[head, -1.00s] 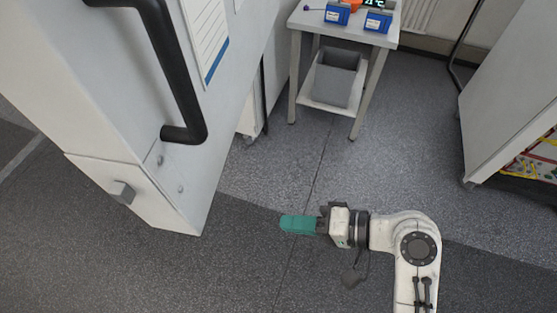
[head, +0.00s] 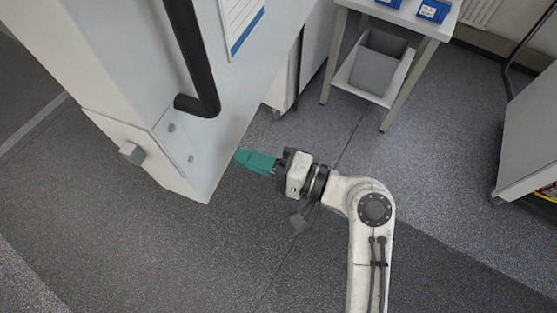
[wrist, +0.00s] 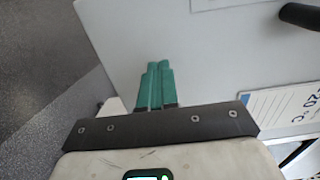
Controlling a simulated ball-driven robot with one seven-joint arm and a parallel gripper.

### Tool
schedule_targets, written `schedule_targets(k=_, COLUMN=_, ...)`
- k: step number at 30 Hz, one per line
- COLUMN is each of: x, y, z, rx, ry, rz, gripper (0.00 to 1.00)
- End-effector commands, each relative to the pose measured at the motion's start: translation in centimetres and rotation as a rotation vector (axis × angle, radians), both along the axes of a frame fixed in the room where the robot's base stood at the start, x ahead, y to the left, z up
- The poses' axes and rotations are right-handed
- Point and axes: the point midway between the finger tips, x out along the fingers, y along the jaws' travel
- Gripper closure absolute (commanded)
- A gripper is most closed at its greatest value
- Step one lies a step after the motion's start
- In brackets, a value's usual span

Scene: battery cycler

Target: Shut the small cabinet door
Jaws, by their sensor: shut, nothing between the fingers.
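The thick white door (head: 228,92) stands in the upper left of the head view, its handle face toward the right. It has a black bar handle (head: 188,45) and a paper label (head: 240,20). A grey block (head: 131,152) sticks out of its narrow side. My gripper (head: 238,156), with green fingers shut and empty, is just right of the door's lower part, pointing left at it. In the wrist view the fingers (wrist: 158,66) lie in front of the pale door panel (wrist: 215,55). I cannot tell whether they touch it.
A small table (head: 436,25) with blue boxes (head: 433,10) stands at the top, a grey bin (head: 377,68) on its lower shelf. A white cabinet (head: 530,150) is at the right edge. The grey floor (head: 180,255) around my arm is clear.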

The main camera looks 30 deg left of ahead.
Motion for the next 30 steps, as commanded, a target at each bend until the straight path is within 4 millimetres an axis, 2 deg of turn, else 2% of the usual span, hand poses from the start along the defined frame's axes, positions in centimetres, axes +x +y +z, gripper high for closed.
schedule_targets(k=3, x=-0.2, y=1.9, z=0.2, rx=-0.001, ry=0.001, rz=0.003, gripper=1.00)
schedule_targets(k=7, x=-0.3, y=3.1, z=0.1, rx=-0.001, ry=0.000, rz=0.002, gripper=1.00)
schedule_targets(k=23, x=-0.3, y=3.8, z=0.0, rx=0.000, ry=-0.001, rz=-0.001, gripper=1.00)
schedule_targets(k=26, x=-0.4, y=4.3, z=0.0, rx=-0.001, ry=-0.001, rz=-0.007, gripper=1.00)
schedule_targets(k=30, x=-0.4, y=6.3, z=-0.1, rx=0.000, ry=-0.001, rz=-0.028, gripper=1.00)
